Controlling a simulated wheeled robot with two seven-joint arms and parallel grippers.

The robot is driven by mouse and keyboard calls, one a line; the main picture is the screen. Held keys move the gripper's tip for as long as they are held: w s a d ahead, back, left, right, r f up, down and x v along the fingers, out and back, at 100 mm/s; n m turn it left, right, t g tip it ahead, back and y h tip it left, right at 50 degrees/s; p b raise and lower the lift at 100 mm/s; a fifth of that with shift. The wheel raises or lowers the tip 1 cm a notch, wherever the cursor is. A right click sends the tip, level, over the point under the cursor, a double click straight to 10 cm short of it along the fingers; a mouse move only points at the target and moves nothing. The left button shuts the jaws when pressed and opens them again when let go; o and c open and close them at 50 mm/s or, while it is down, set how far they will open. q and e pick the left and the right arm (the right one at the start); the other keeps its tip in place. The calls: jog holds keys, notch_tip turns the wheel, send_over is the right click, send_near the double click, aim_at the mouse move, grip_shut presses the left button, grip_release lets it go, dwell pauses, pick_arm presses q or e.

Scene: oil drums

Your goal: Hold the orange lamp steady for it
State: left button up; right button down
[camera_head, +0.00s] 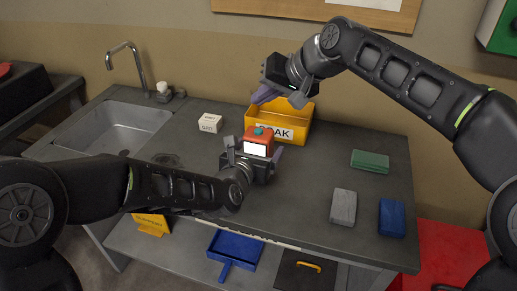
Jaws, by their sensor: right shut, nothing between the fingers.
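The orange lamp (258,132) stands on the grey worktop in front of the yellow bin. It has a teal piece on top and a bright white panel on the front. My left gripper (254,157) is at the lamp's near side, with fingers showing to its left and right. It hides the lamp's lower part, and I cannot tell whether the fingers touch it. My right gripper (278,98) is shut and empty, above the yellow bin, behind and above the lamp.
The yellow bin (298,114) bears a partly hidden label. A sink (115,125) with a tap is at left, and a small white box (210,122) stands nearby. Green (370,161), grey (343,207) and blue (392,217) blocks lie at right. A blue dustpan (235,250) is below.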

pick_arm(q)
jog(key=shift+s, duration=0.1)
jog(key=v, duration=1.2)
